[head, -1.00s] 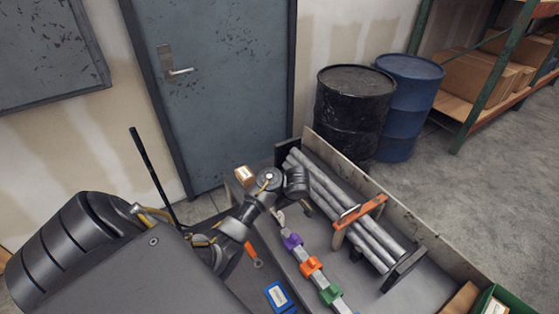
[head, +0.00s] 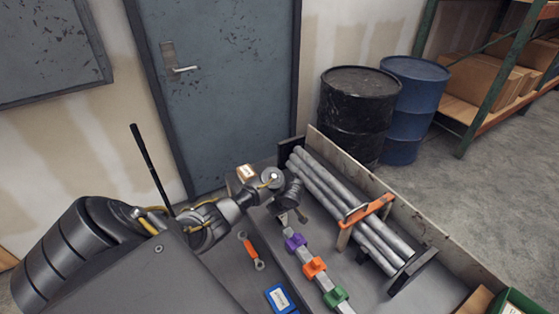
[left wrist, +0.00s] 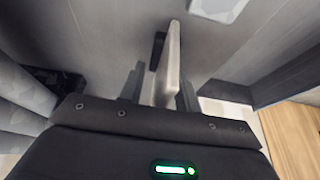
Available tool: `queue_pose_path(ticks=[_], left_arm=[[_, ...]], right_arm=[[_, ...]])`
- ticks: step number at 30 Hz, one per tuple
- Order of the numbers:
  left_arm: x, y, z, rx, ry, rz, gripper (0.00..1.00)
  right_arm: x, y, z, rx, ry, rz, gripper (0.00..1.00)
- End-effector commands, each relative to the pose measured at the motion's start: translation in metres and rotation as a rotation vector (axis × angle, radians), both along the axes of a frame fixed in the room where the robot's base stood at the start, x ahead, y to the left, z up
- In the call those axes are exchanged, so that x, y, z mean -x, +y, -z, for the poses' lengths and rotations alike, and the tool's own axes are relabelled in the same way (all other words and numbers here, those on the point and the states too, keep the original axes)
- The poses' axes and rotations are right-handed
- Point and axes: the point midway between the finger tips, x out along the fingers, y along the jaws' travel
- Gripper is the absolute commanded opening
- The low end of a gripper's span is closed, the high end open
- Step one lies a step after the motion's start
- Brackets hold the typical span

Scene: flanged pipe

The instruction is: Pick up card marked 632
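No marking 632 is legible in either view. A blue item with a white label (head: 280,299) lies at the bottom of the head view, its print too small to read. My left gripper (head: 291,212) points down over the grey worktop, behind the purple clip, well apart from the blue item. In the left wrist view its dark fingers (left wrist: 163,88) flank a pale, upright slab (left wrist: 172,62); whether they touch it is unclear. A pale, round-cornered piece (left wrist: 218,7) is cut off at that view's top edge. My right gripper is out of view.
A rail carries purple (head: 294,242), orange (head: 314,267) and green (head: 335,297) clips.

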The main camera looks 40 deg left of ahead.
Motion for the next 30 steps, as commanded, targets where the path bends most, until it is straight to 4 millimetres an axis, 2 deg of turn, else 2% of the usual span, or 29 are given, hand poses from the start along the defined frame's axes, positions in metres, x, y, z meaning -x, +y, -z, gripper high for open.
queue_pose_path(ticks=[7,15,25,30], left_arm=[[0.0,0.0,0.001,0.001,-0.001,-0.001,0.33],[0.0,0.0,0.001,0.001,-0.001,0.0,0.0],[0.0,0.0,0.0,0.001,-0.001,0.0,0.0],[-0.001,-0.001,-0.01,0.003,-0.002,0.001,0.0]], right_arm=[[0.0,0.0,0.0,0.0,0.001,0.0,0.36],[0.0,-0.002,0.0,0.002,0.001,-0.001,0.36],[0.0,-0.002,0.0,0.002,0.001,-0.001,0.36],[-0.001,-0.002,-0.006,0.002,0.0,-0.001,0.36]])
